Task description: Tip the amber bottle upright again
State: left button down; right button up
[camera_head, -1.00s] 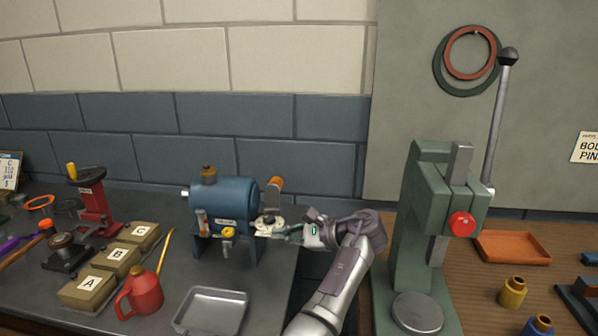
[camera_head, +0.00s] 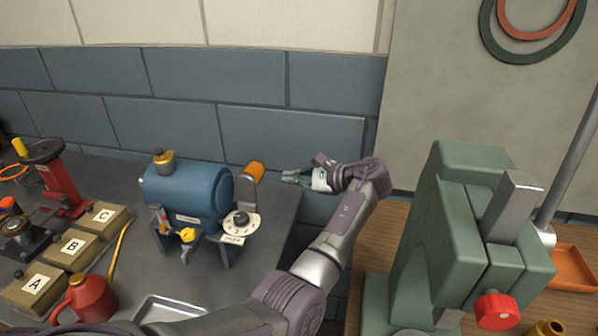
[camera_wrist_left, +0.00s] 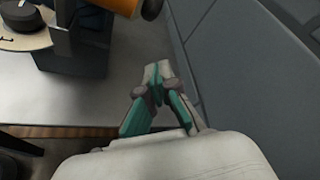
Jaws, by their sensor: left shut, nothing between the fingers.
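I cannot make out an amber bottle in either view. My left gripper (camera_head: 286,177) is shut and empty, raised to the right of the blue tank machine (camera_head: 190,195). Its fingertips point left, a small gap from an orange-ended grey lever (camera_head: 256,171) on that machine. In the left wrist view the closed fingers (camera_wrist_left: 157,72) meet with nothing between them, and the orange end (camera_wrist_left: 118,5) shows at the top edge. My right gripper is not in view.
A round dial (camera_head: 241,221) sits on the machine's front. Boxes A, B and C (camera_head: 70,248), a red oil can (camera_head: 88,298) and a metal tray (camera_head: 170,309) lie left and in front. A green press (camera_head: 440,240) stands at right. The blue brick wall is close behind.

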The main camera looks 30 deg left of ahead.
pick_arm(q)
jog(key=a+p, duration=0.1)
jog(key=a, duration=0.1)
jog(key=s+a+p, duration=0.2)
jog(key=a, duration=0.1)
jog(key=shift+a+r+p, duration=0.3)
jog(key=shift+r, duration=0.1)
jog(key=shift+w+f, duration=0.1)
jog(key=shift+a, duration=0.2)
